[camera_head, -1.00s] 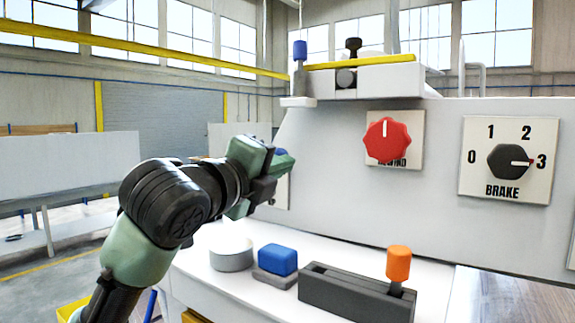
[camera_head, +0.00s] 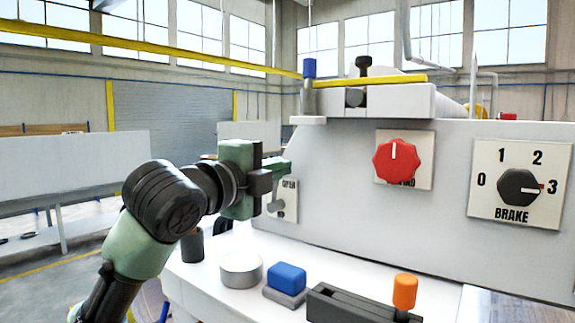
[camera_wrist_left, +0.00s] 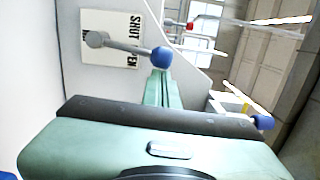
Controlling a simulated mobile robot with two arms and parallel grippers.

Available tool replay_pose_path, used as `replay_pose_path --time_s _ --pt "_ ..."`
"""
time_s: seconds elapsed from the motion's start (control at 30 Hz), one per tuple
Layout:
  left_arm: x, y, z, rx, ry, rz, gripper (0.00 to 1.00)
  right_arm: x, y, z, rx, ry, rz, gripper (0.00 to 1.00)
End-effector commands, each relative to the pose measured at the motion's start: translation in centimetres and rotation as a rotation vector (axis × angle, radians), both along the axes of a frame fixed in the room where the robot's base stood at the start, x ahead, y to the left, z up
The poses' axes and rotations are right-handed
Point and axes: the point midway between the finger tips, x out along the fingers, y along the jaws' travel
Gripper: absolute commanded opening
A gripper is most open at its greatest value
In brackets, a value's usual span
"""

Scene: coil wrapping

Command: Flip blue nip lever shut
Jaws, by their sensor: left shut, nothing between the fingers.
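The nip lever is a grey rod with a blue ball knob (camera_wrist_left: 162,57) in the left wrist view. It stands out from a white plate (camera_wrist_left: 118,30) marked SHUT and OPEN. In the head view the plate (camera_head: 291,213) shows the word OPEN at its top and the grey lever (camera_head: 276,206) low on it; my gripper hides part of it. My left gripper (camera_head: 284,165) is shut and empty at the plate's upper edge. In the wrist view its green fingers (camera_wrist_left: 163,88) end close to the knob; whether they touch it I cannot tell.
A blue-topped post (camera_head: 309,68) stands on the machine. A red knob (camera_head: 395,157) and a black BRAKE dial (camera_head: 517,188) are on the panel to the right. A grey cylinder (camera_head: 240,270), a blue block (camera_head: 287,277) and an orange-handled lever (camera_head: 404,291) are on the ledge below.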

Motion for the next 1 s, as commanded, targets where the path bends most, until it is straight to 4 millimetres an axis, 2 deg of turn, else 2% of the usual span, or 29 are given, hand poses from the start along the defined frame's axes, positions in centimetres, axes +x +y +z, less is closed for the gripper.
replay_pose_path --time_s 0.03,0.4,0.7,1.0 --pt "0.3 0.5 0.6 -0.035 0.027 0.004 0.0 0.0 -0.1 0.9 -0.001 0.001 0.0 0.61" --pt "2.2 2.9 1.1 -0.307 0.224 0.003 0.0 0.0 -0.6 3.4 -0.007 0.001 0.002 0.61" --pt "3.2 4.3 0.9 -0.46 0.336 0.001 0.0 0.0 -0.6 4.5 -0.008 0.0 0.002 0.61" --pt "3.6 4.9 0.7 -0.526 0.383 0.001 0.0 0.0 -0.6 4.9 -0.006 0.0 0.003 0.61"
